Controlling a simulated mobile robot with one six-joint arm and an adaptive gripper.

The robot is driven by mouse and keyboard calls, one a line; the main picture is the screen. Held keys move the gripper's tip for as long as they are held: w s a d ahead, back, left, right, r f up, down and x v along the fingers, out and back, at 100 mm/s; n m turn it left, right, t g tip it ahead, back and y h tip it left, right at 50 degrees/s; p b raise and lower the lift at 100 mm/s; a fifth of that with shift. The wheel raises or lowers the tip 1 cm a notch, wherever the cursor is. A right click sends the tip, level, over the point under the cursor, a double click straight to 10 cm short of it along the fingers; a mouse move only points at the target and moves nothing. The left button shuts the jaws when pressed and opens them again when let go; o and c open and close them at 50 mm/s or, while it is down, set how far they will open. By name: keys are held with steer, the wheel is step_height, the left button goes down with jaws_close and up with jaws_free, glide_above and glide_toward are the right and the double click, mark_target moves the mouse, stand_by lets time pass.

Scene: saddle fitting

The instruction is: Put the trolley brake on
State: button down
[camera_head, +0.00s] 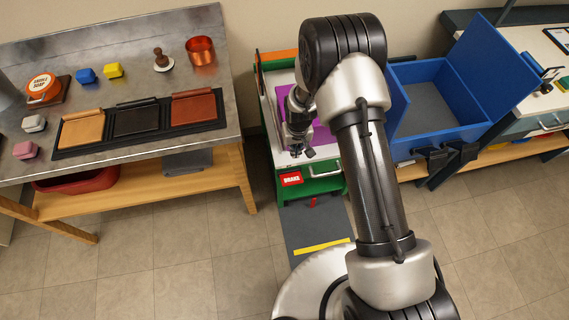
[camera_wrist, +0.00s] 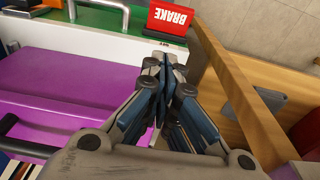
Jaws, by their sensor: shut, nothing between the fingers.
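The trolley (camera_head: 320,185) is green with a pale top and stands in the middle of the head view. A red plate marked BRAKE (camera_head: 291,178) is at its near left corner. The plate also shows at the top of the wrist view (camera_wrist: 172,18). A small red piece (camera_head: 313,202) shows low on the trolley's front; I cannot tell what it is. My gripper (camera_wrist: 163,62) is shut and empty, pointing toward the BRAKE plate with a gap between. In the head view my gripper (camera_head: 297,150) is over the trolley's near left part.
A purple panel (camera_wrist: 70,90) lies on the trolley top. A metal handle (camera_head: 325,171) is on its front. A steel workbench (camera_head: 120,165) with leather pieces stands left, and a blue open box (camera_head: 430,140) right. A grey mat with a yellow stripe (camera_head: 322,246) lies in front.

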steer(key=shift+a+f, duration=0.2)
steer(key=shift+f, duration=0.3)
steer(key=shift+a+f, duration=0.2)
steer(key=shift+f, duration=0.25)
steer(key=shift+s, duration=0.1)
steer(key=b, duration=0.4)
glide_above(292, 175)
step_height(292, 175, down, 12)
steer(key=shift+a+f, duration=0.1)
steer(key=shift+a, duration=0.05)
steer(key=shift+s+f, duration=0.35)
steer(key=shift+f, duration=0.35)
